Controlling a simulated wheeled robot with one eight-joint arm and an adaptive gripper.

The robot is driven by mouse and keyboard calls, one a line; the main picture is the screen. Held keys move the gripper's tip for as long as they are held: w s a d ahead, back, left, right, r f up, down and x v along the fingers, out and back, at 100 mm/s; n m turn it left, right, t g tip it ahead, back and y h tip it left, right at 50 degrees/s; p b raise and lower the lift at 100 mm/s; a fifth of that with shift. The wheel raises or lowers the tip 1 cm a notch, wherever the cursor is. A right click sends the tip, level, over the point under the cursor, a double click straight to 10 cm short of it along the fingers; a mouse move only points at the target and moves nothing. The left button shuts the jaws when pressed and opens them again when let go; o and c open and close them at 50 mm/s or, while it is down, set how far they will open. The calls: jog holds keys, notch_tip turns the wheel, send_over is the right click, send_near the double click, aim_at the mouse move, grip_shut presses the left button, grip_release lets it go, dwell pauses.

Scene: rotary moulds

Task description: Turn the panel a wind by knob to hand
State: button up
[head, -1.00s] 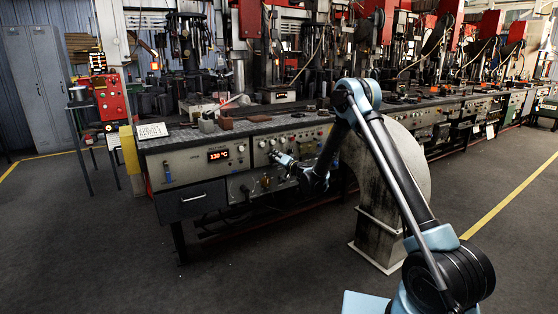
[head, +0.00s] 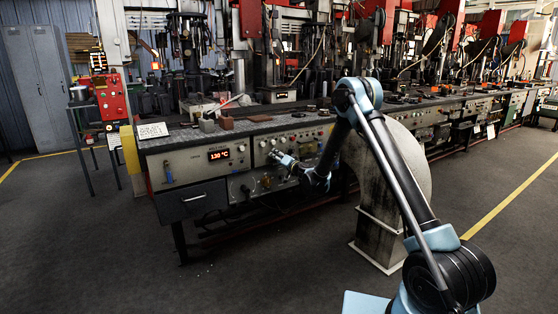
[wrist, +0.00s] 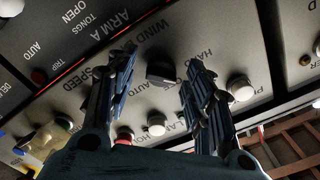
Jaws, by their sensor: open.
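The wind knob (wrist: 160,74) is a small black knob on the grey panel (wrist: 60,72), with "WIND", "HAND" and "AUTO" printed around it. The lettering appears rotated in the wrist view. My gripper (wrist: 162,60) is open, with one finger to the left of the knob and one to the right. Gaps show between the knob and both fingers, and the jaws are empty. In the head view my gripper (head: 276,156) is at the front of the control panel (head: 262,148), and the knob is hidden or too small to tell there.
A white button (wrist: 157,124) sits below the knob in the wrist view, and another white button (wrist: 240,88) is right of the right finger. A red button (wrist: 124,136) is near the left finger's base. A drawer (head: 191,201) is below the 130 °C display (head: 218,155).

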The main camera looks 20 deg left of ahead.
jog(key=v, duration=1.1)
jog(key=shift+s, duration=0.15)
jog(key=shift+d, duration=0.15)
jog(key=s+d+r+n+g, duration=0.2)
jog(key=s+d+r, duration=0.2)
jog(key=d+r, duration=0.6)
jog(key=s+d+r+n+g+h, duration=0.1)
jog(key=s+d+r+g+h, duration=0.2)
jog(key=s+d, duration=0.65)
jog(key=s+d+f+m+g+h, duration=0.1)
jog(key=s+d+f+h, duration=0.2)
jog(key=s+d, duration=0.8)
jog(key=s+d+f+m+g+h, duration=0.1)
jog(key=s+d+f+h, duration=0.3)
jog(key=s+d, duration=0.7)
jog(key=s+d+f+m+g+h, duration=0.1)
jog(key=s+d+f+g+h, duration=0.1)
jog(key=s+d, duration=0.9)
jog(key=shift+s+f+m+h, duration=0.4)
jog(key=shift+s+f+h, duration=0.3)
jog(key=shift+f+h, duration=0.2)
